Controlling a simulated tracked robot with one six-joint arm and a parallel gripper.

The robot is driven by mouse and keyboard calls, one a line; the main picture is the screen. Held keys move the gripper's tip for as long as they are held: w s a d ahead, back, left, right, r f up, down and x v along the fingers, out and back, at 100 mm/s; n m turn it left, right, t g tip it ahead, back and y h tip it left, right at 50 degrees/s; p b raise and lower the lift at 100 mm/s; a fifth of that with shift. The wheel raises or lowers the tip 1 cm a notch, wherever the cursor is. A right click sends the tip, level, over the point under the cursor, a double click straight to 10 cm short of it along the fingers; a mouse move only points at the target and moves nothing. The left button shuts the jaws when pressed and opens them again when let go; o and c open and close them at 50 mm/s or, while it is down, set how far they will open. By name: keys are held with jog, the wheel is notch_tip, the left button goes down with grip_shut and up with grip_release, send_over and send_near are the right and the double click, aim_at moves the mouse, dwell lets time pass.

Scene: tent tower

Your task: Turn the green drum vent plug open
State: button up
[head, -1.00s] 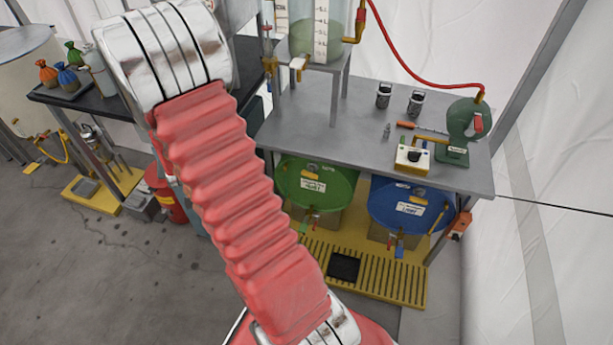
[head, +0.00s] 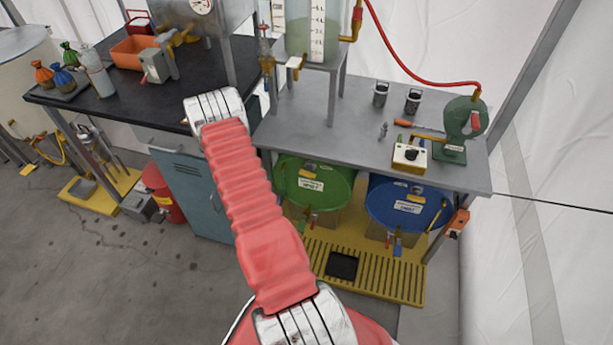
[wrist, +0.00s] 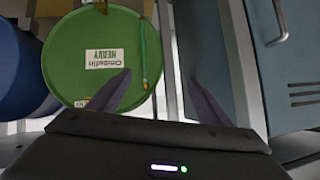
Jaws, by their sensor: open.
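The green drum (head: 338,188) lies on its side under the grey bench, its round end facing out with a white label. A small brass-coloured fitting near its top edge (head: 309,168) looks like the vent plug; its setting is too small to tell. In the wrist view the green drum (wrist: 75,45) appears upside down at upper left. My gripper (wrist: 159,76) is open and empty, its left finger overlapping the drum's edge in the picture. A small white tag (wrist: 82,103) shows beside that finger; the plug itself is not clear there. My gripper is not visible in the head view.
A blue drum (head: 380,208) lies right of the green one, over a yellow slatted base (head: 390,284). The grey bench (head: 350,120) overhangs both. A teal cabinet (head: 195,195) stands left; it also fills the wrist view's right side (wrist: 295,60).

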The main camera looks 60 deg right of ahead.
aim_at(308, 173)
jog(key=s+d+f+m+g+h, duration=0.1)
jog(key=s+d+f+h, duration=0.1)
jog(key=s+f, duration=0.35)
jog(key=s+r+m+h, duration=0.1)
jog(key=s+r+h, duration=0.4)
jog(key=s+r, duration=0.1)
jog(key=shift+s+d, duration=0.35)
jog(key=shift+s, duration=0.05)
jog(key=d, duration=0.4)
jog(key=w+d, duration=0.1)
jog(key=d, duration=0.4)
jog(key=w+d, duration=0.1)
jog(key=d, duration=0.3)
jog(key=shift+w+d, duration=0.1)
jog(key=shift+d, duration=0.2)
jog(key=c, duration=1)
